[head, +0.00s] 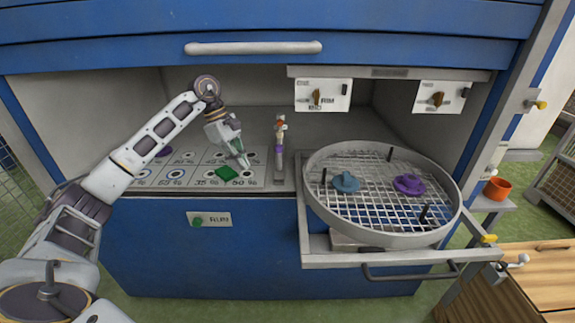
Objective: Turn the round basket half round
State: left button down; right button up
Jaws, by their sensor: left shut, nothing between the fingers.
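The round basket (376,240) is a shallow grey ring with a wire-mesh floor. It sits on a pulled-out frame at the right of the blue cabinet. Several black pegs stand up in it. A blue knobbed piece (345,183) and a purple knobbed piece (409,185) lie on its mesh. My left gripper (245,166) is shut and empty, pointing down over the marked board left of the basket, apart from it. Its tips are close to a green piece (226,173); I cannot tell whether they touch. My right gripper is not in view.
The frame (410,259) with a dark handle (412,272) juts out of the cabinet. A slim post (280,140) stands between board and basket. Two white switch plates (323,95) hang above. An orange pot (497,188) and a wooden box (545,275) are at the right.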

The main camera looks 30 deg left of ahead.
aim_at(404, 241)
jog(key=j+u, duration=0.3)
jog(key=u, duration=0.15)
jog(key=j+u, duration=0.3)
jog(key=u, duration=0.15)
jog(key=i+j+u, duration=0.15)
jog(key=u, duration=0.35)
jog(key=i+j, duration=0.25)
jog(key=i+j+z, duration=0.1)
jog(key=z, duration=0.4)
jog(key=i+j+z, duration=0.1)
jog(key=z, duration=0.4)
jog(key=j+z, duration=0.3)
jog(key=z, duration=0.15)
jog(key=j+z, duration=0.2)
jog(key=z, duration=0.3)
jog(key=i+j+z, duration=0.1)
jog(key=j+z, duration=0.15)
jog(key=z, duration=0.2)
jog(key=i+j+z, duration=0.1)
jog(key=j+z, duration=0.2)
jog(key=z, duration=0.2)
jog(key=j+z, duration=0.25)
jog(key=z, duration=0.2)
